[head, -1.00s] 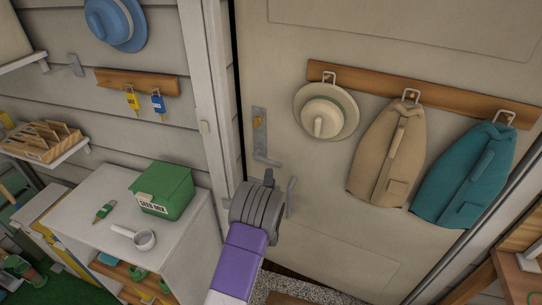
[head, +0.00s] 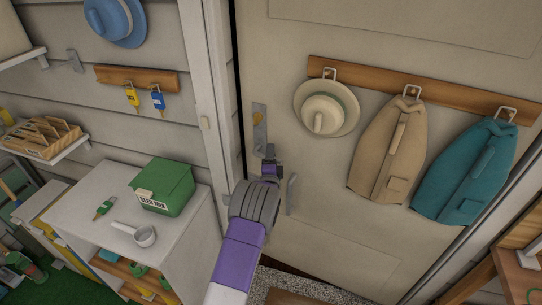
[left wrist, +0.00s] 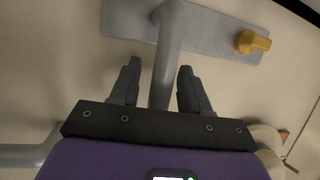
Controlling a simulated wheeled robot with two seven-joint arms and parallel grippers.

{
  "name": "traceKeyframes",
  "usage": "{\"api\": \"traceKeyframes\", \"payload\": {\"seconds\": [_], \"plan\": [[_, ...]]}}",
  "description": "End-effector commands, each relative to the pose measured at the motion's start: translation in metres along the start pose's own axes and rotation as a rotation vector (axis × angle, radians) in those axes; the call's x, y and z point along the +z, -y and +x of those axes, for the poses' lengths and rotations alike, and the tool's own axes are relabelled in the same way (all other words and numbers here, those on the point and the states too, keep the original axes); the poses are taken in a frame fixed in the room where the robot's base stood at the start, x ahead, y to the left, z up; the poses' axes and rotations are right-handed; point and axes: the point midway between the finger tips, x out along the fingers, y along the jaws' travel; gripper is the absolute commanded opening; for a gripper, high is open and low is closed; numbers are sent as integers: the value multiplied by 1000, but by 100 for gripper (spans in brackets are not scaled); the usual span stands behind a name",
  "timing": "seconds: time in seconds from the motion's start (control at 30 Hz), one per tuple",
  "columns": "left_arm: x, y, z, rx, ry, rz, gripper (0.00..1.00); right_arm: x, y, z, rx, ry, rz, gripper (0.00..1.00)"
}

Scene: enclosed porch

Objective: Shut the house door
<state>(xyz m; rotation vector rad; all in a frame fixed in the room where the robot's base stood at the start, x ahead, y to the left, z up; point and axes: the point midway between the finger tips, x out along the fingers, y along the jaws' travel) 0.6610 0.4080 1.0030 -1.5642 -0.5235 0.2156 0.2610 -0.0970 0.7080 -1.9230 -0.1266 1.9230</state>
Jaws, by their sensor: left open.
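In the left wrist view the plate (left wrist: 215,30) carries a yellow latch knob (left wrist: 253,42), and the grey lever (left wrist: 165,65) lies between my fingers. My left gripper (head: 269,162) is open around the lever, with space on both sides. My right gripper is out of view.
A grey pull bar (head: 292,192) is on the door right of my gripper. A straw hat (head: 322,108), tan coat (head: 385,155) and teal coat (head: 465,175) hang from a wooden rail. A white cabinet (head: 85,205) with a green seed box (head: 162,187) stands left.

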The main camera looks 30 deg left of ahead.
Motion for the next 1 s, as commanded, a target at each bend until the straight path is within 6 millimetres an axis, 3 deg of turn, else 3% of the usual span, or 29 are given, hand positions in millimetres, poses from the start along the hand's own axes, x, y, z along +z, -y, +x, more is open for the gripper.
{"api": "traceKeyframes", "payload": {"seconds": [0.07, 0.37, 0.73, 1.0], "plan": [[0, 0, 0, 0, 0, 0, 46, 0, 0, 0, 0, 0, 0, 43], [0, 0, 0, 0, 0, -1, 0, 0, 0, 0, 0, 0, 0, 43], [-1, -2, -1, -4, -3, 9, 0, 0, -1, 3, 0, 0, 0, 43], [-14, -14, -2, -47, -43, 105, 0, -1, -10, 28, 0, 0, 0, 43]]}}
